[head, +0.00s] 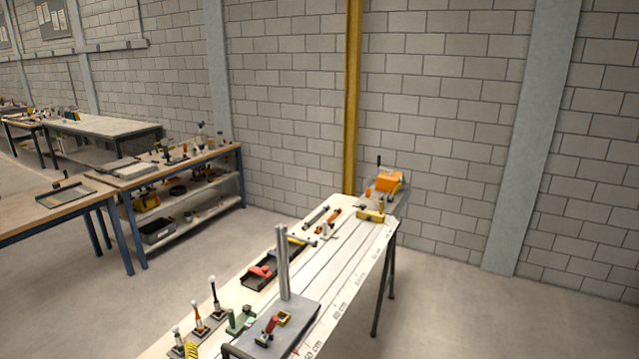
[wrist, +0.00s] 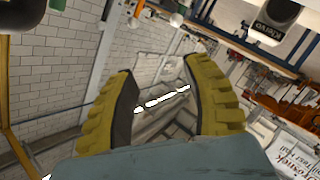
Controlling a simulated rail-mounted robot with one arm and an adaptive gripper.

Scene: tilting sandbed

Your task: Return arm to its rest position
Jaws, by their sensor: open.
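My gripper (wrist: 165,108) shows in the wrist view with two yellow ribbed fingers spread apart. Nothing is between the fingertips; the room's far background shows through the gap. The wrist view is tilted and shows brick wall, ceiling structure and shelving rather than a bench top.
A long white bench (head: 345,262) with centimetre markings runs from the lower middle toward the wall. On it stand a metal post (head: 282,262), a dark tray (head: 262,282) with tools, and an orange device (head: 390,181) at the far end. Floor to the right is clear.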

